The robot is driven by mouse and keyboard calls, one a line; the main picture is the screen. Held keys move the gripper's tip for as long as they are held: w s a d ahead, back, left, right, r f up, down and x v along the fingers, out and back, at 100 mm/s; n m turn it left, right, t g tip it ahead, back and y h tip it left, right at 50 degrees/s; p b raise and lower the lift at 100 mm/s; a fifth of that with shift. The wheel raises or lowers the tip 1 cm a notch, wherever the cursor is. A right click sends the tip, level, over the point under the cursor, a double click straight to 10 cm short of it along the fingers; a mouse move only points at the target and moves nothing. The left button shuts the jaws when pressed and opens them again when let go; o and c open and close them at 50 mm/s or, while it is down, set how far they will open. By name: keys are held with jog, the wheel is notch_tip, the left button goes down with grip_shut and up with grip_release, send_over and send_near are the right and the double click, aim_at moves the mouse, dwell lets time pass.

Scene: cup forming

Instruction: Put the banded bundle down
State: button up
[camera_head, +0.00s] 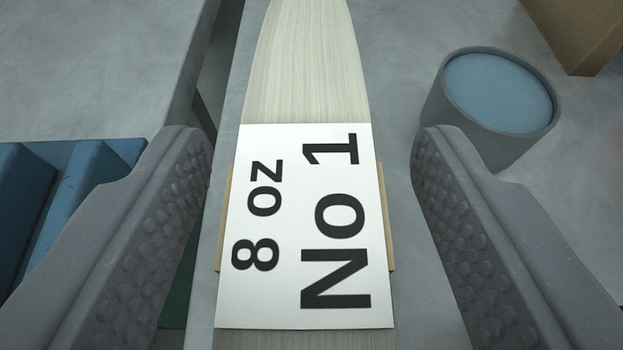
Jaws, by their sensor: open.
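The banded bundle (305,75) is a long pale bundle, narrowing toward the far end, with a white label (290,225) reading "8 oz No 1" across it. It lies lengthwise between the fingers of my gripper (312,160). The gripper is open, and there is a visible gap between the bundle and each finger. A tan strip (390,236) shows at both sides of the label. The bundle's near end is cut off by the picture's bottom edge. What it rests on right beneath it is hidden.
A round grey container (433,107) with a blue top stands beyond the right finger. A brown box (580,30) is at the top right. A blue ridged object (95,165) is at the left, partly behind the left finger. A grey surface edge (190,60) and a dark gap run at upper left.

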jog(key=p+v, duration=0.1)
jog(key=v, duration=1.1)
jog(key=shift+p, duration=0.4)
jog(key=shift+w+a+r, duration=0.1)
jog(key=shift+r, duration=0.3)
jog(key=w+d+r+n+t+y, duration=0.1)
jog(key=d+r+y, duration=0.1)
jog(key=r, duration=1.1)
jog(key=w+d+r+y, duration=0.1)
jog(key=d+r+y, duration=0.1)
jog(key=r, duration=1.1)
jog(key=s+d+r+h, duration=0.1)
jog(key=s+d+r, duration=0.5)
jog(key=r, duration=0.3)
jog(key=s+d+r+t+h, duration=0.1)
jog(key=s+d+r+h, duration=0.1)
jog(key=s+d+r, duration=0.5)
notch_tip(320, 180, up, 3)
jog(key=d, duration=0.2)
jog(key=shift+d+h, duration=0.25)
jog(key=shift+h, duration=0.05)
jog(key=shift+s, duration=0.15)
